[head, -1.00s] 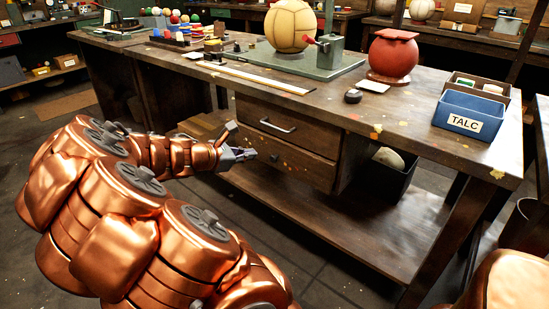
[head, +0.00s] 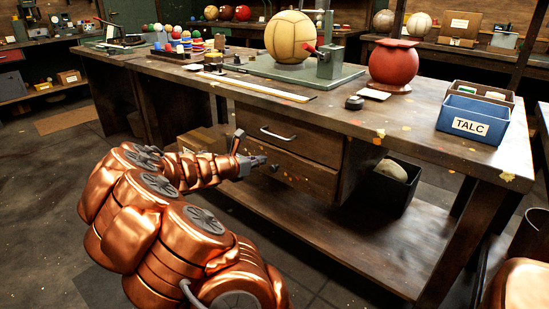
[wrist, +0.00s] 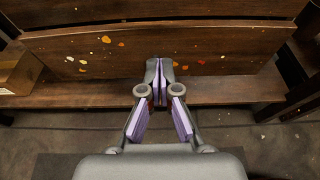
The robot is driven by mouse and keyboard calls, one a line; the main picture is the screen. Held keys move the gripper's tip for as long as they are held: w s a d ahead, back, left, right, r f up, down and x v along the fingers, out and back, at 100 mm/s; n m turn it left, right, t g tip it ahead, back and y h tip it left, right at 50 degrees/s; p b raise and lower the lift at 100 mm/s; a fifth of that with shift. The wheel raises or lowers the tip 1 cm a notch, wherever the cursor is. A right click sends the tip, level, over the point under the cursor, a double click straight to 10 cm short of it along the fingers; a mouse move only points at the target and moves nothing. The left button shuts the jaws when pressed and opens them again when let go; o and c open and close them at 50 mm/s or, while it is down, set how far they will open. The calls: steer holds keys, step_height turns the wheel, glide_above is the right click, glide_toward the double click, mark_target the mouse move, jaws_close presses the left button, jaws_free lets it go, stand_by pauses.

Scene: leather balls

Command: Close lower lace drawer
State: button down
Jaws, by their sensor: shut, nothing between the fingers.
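The lower drawer (head: 310,180) is a dark wooden front with orange paint flecks, under the bench top. It looks about flush with the upper drawer (head: 305,148), though a small gap is hard to judge. My gripper (head: 262,161) is at the left part of the lower drawer front, near a small dark knob (head: 273,169). In the wrist view the flecked drawer front (wrist: 220,45) fills the upper part, and my gripper (wrist: 160,68) is shut and empty, tips toward it. I cannot tell whether they touch.
The upper drawer has a metal bar handle (head: 278,135). A cardboard box (head: 200,140) stands left of the drawers. A low shelf (head: 330,235) runs beneath. A black bin (head: 395,185) stands at the right. The bench top holds balls and a blue talc box (head: 473,118).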

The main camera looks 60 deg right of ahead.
mark_target(280, 153)
steer(key=x, duration=0.2)
steer(key=b+x, duration=0.1)
steer(key=x, duration=0.3)
steer(key=shift+s+d+r+b, duration=0.1)
steer(key=shift+d+r+b, duration=0.15)
steer(key=shift+b, duration=0.15)
steer(key=shift+s+d, duration=0.15)
steer(key=shift+d, duration=0.35)
steer(key=shift+r, duration=0.15)
